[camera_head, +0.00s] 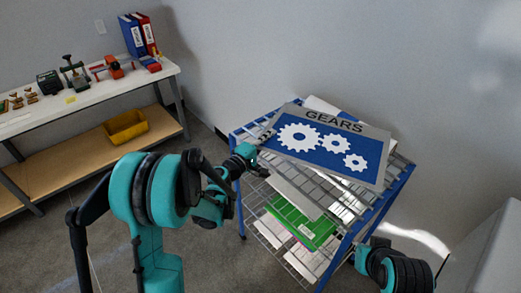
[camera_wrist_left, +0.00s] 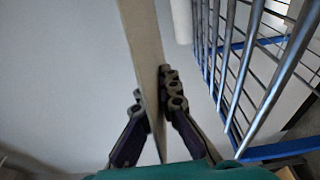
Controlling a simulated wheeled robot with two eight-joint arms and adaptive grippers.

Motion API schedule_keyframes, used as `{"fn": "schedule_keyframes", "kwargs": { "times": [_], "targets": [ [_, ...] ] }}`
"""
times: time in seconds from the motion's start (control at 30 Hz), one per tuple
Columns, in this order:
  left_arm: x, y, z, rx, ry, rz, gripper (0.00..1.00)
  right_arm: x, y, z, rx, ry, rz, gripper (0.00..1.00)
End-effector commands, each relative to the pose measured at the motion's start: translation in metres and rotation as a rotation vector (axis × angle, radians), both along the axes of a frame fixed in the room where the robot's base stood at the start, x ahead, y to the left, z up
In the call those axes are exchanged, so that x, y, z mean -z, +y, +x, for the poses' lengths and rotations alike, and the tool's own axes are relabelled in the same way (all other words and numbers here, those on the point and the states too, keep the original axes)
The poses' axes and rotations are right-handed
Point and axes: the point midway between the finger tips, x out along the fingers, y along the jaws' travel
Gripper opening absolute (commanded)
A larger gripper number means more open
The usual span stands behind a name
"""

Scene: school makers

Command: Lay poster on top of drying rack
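The poster (camera_head: 330,146), grey with a blue panel, white gears and the word GEARS, is over the top of the blue-framed drying rack (camera_head: 400,190). My left gripper (camera_head: 264,146) is at the poster's left edge. In the left wrist view the fingers (camera_wrist_left: 157,103) close on both sides of the thin poster (camera_wrist_left: 142,45), seen edge-on. The rack's wire grid (camera_wrist_left: 245,75) is to the right there, with a gap between it and the poster near the fingers. Whether the poster's far side touches the rack is unclear. My right arm shows at the lower right, but its gripper does not.
A white rolled sheet (camera_head: 320,105) lies behind the poster on the rack. Lower shelves hold a green sheet (camera_head: 296,219) and pale sheets. A workbench (camera_head: 95,95) with tools, binders and a yellow bin (camera_head: 127,126) stands left. Walls are close behind the rack.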

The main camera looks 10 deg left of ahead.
Motion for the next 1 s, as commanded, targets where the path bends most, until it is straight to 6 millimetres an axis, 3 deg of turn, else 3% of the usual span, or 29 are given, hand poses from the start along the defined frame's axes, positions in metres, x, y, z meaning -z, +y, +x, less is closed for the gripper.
{"fn": "schedule_keyframes", "kwargs": {
  "times": [0.2, 0.4, 0.57, 0.9, 1.0],
  "targets": [
    [0.035, 0.054, -0.002, -0.009, 0.0, 0.0, 0.0, 0.02, 0.0, 0.0, 0.0, 0.0, 0.0, 0.0],
    [0.058, 0.093, -0.005, -0.007, 0.001, -0.001, 0.0, 0.032, 0.0, 0.0, 0.0, 0.0, 0.0, 0.0],
    [0.065, 0.106, -0.006, -0.004, 0.0, -0.001, 0.0, 0.035, 0.0, 0.0, 0.0, 0.0, 0.0, 0.0],
    [0.105, 0.106, -0.007, -0.003, 0.0, -0.001, 0.0, 0.054, 0.0, 0.0, 0.0, 0.0, 0.0, 0.0],
    [0.105, 0.106, -0.007, -0.003, 0.0, -0.001, 0.0, 0.053, 0.0, 0.0, 0.0, 0.0, 0.0, 0.0]
  ]
}}
